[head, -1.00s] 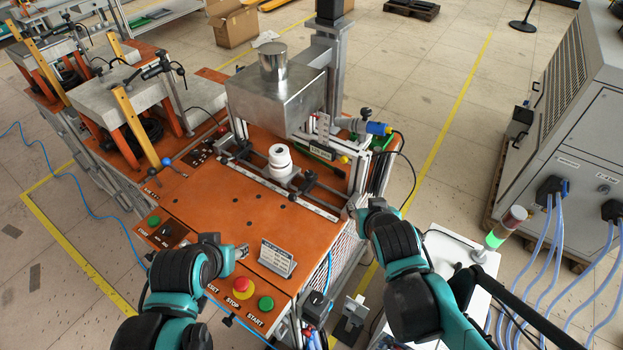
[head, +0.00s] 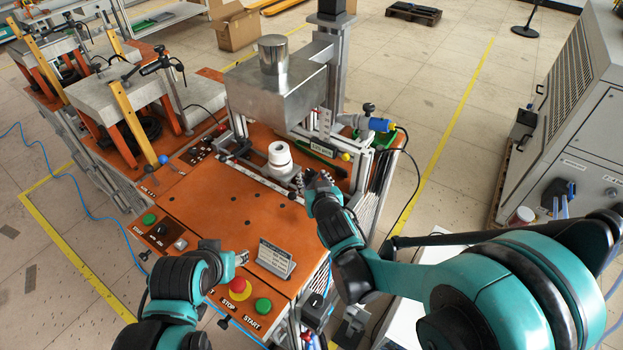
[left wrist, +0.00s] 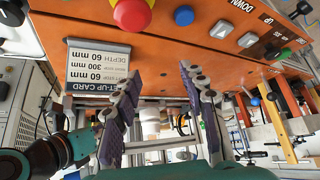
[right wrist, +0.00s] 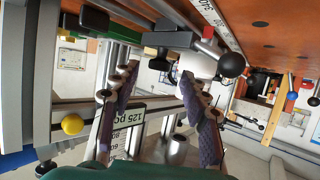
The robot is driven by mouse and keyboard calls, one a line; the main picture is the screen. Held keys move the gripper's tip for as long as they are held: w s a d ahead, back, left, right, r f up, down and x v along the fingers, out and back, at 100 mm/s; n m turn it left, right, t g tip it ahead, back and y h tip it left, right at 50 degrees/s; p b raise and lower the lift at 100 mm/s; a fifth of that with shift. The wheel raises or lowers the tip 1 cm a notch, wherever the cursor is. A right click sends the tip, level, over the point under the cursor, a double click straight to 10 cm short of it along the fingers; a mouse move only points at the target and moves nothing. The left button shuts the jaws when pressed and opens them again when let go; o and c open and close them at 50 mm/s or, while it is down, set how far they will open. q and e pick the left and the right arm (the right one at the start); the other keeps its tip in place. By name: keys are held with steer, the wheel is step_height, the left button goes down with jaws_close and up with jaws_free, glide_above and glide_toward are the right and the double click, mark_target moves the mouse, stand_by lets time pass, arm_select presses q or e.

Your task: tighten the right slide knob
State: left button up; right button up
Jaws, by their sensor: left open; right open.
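The orange-topped station (head: 225,200) carries a white ringed workpiece (head: 280,155) on its slide area. A black ball knob (right wrist: 231,64) shows in the right wrist view, beside the scale rail and right of the white workpiece (right wrist: 197,62); I take it for the right slide knob, but cannot be sure. My right gripper (head: 318,180) is just right of the workpiece in the head view and partly covers the slide there. In its wrist view the fingers (right wrist: 158,78) are open and empty, with the knob beyond the right fingertip. My left gripper (head: 241,258) is open and empty beside the set-up card (head: 275,258).
Start and stop buttons (head: 240,288) sit at the front edge. A metal block (head: 275,90) hangs above the workpiece at the back. The middle of the orange top is clear.

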mark_target(310, 175)
steer(key=shift+x, duration=1.2)
steer(key=shift+c, duration=0.2)
jaws_close()
